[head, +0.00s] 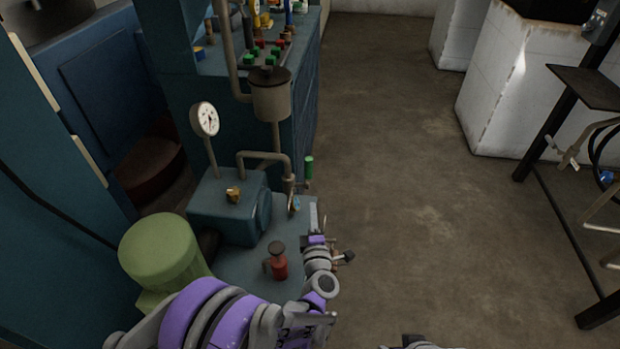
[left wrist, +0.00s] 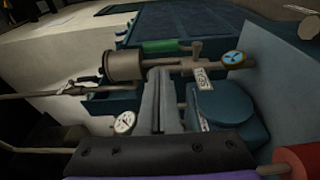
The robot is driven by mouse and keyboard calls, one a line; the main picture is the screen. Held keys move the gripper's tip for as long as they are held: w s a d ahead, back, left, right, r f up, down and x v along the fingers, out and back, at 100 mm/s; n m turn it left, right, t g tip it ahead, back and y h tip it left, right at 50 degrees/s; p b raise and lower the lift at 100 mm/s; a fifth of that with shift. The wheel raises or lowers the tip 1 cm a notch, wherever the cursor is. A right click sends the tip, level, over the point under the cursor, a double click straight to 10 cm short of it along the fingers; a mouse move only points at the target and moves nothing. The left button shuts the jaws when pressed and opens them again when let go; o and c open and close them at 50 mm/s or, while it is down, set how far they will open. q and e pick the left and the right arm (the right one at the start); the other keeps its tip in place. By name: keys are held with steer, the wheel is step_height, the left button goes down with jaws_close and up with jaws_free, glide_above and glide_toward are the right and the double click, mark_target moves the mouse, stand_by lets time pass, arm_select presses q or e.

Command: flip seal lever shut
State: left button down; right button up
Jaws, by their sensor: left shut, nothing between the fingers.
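A lever with a green grip (head: 309,167) stands upright beside the bent pipe (head: 265,158) of the blue pump unit. I take it to be the seal lever. In the left wrist view the green grip (left wrist: 160,46) lies across the picture beyond the fingertips. My left gripper (head: 317,218) is shut and empty, just below and in front of the lever in the head view. Its fingers (left wrist: 157,75) are pressed together in the left wrist view. They overlap the pipe fittings there, and I cannot tell whether they touch. The lever's base is partly hidden.
A round gauge (head: 205,119), a grey pot (head: 270,95), a brass knob (head: 233,194) and a red valve (head: 279,262) stand close by. A green motor (head: 160,250) sits left of the pump. Open concrete floor (head: 420,200) lies to the right.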

mark_target(309, 170)
arm_select(q)
steer(key=w, duration=0.4)
steer(key=w+b, duration=0.1)
steer(key=w, duration=0.4)
steer(key=w+a+b, duration=0.1)
steer(key=w, duration=0.3)
steer(key=shift+w, duration=0.35)
steer(key=shift+a, duration=0.1)
